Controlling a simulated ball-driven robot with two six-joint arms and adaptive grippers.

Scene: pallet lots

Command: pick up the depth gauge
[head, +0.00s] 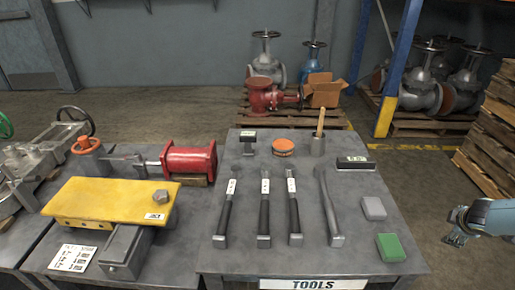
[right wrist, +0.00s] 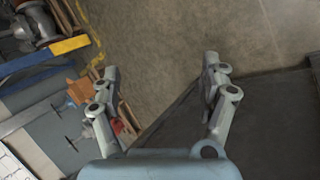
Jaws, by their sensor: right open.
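A small dark T-shaped tool with a pale label (head: 248,138) stands at the back left of the tools table (head: 200,262). It may be the depth gauge, but it is too small to be sure. My right gripper (head: 455,229) is at the right edge of the head view, beyond the table's right side and well away from that tool. In the right wrist view its two fingers (right wrist: 160,68) are spread with nothing between them. My left gripper is not in view.
A yellow plate (head: 100,203) lies on the left bench. Pallets (head: 490,140) stand at right.

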